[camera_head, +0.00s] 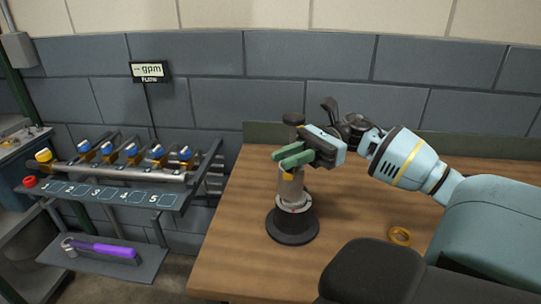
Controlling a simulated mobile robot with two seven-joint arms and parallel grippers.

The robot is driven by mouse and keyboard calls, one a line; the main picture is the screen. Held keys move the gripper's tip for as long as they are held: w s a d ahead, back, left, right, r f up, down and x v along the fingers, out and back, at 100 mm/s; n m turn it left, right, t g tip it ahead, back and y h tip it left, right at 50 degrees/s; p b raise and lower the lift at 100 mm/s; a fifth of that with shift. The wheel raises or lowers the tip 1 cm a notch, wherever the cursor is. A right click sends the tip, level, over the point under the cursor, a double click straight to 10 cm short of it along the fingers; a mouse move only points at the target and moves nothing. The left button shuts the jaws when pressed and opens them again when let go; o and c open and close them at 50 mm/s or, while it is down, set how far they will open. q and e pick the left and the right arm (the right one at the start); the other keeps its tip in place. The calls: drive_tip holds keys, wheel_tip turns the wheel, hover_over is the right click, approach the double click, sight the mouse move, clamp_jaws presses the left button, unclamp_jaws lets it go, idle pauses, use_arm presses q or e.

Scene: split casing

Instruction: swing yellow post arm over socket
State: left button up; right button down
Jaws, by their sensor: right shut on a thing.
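A metal post (290,190) stands upright on a round dark base (292,228) on the wooden table. I cannot make out a socket. My left gripper is not in view.
The table's left part is clear. At left are a valve rack (120,172) with blue knobs, a lower shelf (140,262) with a purple-handled tool (105,249), and a flow display (150,71).

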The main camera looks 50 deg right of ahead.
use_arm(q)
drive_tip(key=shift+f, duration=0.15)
use_arm(e)
drive_tip(key=shift+s+d+n+g, duration=0.45)
drive_tip(key=shift+s+n+g, duration=0.05)
drive_tip(key=shift+s+g, duration=0.2)
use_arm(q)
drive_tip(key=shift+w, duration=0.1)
use_arm(e)
drive_tip(key=c, duration=1.6)
unclamp_jaws()
drive_tip(key=shift+s+d, duration=0.1)
